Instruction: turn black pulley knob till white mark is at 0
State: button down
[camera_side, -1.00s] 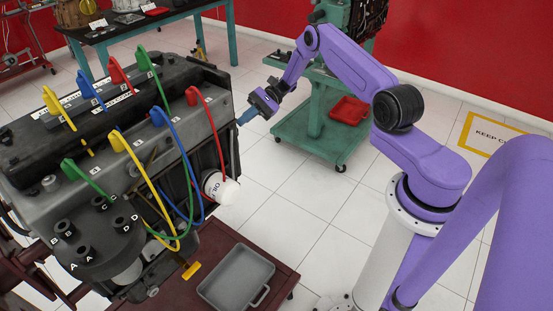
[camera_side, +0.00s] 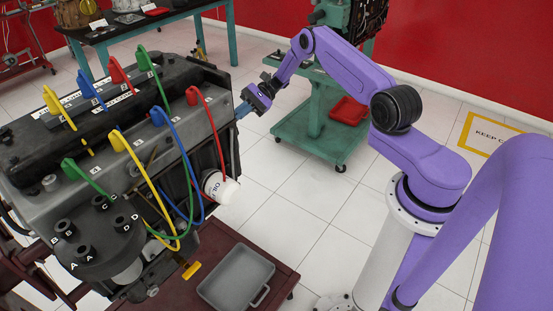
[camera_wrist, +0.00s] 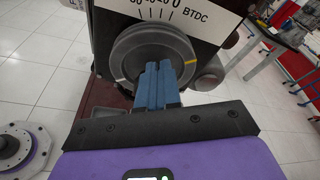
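The black pulley knob (camera_wrist: 150,58) shows in the wrist view as a dark round disc below a white scale plate (camera_wrist: 190,15). The plate has tick lines, a 0 and the letters BTDC. A yellow mark (camera_wrist: 191,60) is on the disc's right side, and a small pale mark (camera_wrist: 113,68) is on its left; neither is under the 0. My gripper (camera_wrist: 159,66) has its blue fingers close together in front of the disc's lower middle. I see nothing held between them; contact with the knob cannot be told. In the side view my gripper (camera_side: 240,111) is at the engine's far right end.
The engine (camera_side: 110,150) carries coloured leads (camera_side: 148,190) and a white oil filter (camera_side: 220,188). A grey tray (camera_side: 237,277) lies on the dark red stand below. A green cart (camera_side: 315,125) with a red tray (camera_side: 349,110) stands behind my arm.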

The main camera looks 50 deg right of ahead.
jog(key=shift+w+d+f, duration=0.1)
jog(key=shift+d, duration=0.2)
jog(key=shift+r, duration=0.2)
jog(key=v, duration=0.5)
jog(key=shift+w+d+f, duration=0.25)
jog(key=shift+d+f, duration=0.1)
jog(key=shift+d, duration=0.1)
